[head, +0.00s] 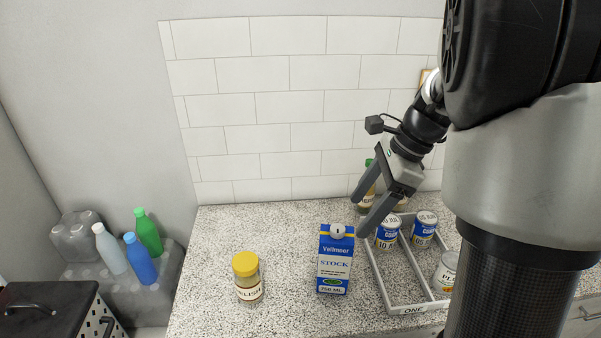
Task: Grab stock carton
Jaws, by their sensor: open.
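The exact gap in depth is hard to tell.
A yellow-lidded jar (247,278) stands left of the carton. The grey tray (392,290) on the right holds several cans. A green-capped bottle (367,190) is behind my gripper, partly hidden. The counter's back left (250,225) is clear. Several bottles (140,267) stand off the counter at left.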

